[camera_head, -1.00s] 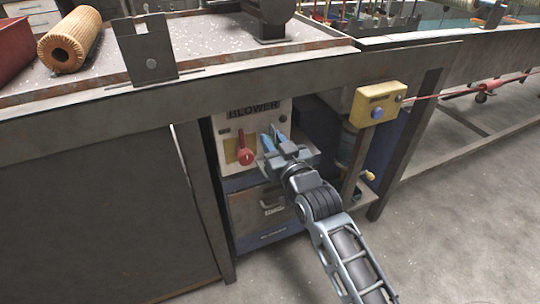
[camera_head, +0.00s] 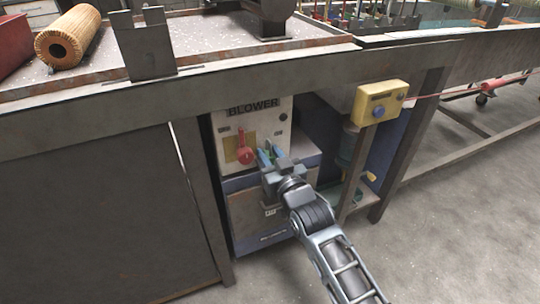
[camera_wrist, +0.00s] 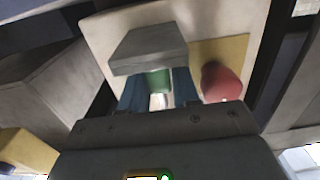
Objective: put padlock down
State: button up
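My gripper (camera_head: 269,155) is in front of the blower box, just right of its red knob. In the wrist view its two blue fingers (camera_wrist: 158,91) are a small way apart, with a small green thing between them, which looks like the padlock (camera_wrist: 158,79). The padlock also shows as a bit of green between the fingers in the head view. Most of it is hidden by the fingers and a grey block, and I cannot make out its shackle. It seems to be held, near the blower panel; I cannot tell if it touches the panel.
The blower box (camera_head: 252,125) with its red knob (camera_head: 245,155) stands under a metal bench (camera_head: 230,85). A yellow button box (camera_head: 379,101) hangs on the bench at right. A bench leg (camera_head: 356,170) stands right of my gripper.

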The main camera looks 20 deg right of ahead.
jog(key=o, duration=0.4)
jog(key=shift+r, duration=0.2)
jog(key=s+p, duration=0.1)
jog(key=s, duration=1.1)
jog(key=shift+p, duration=0.4)
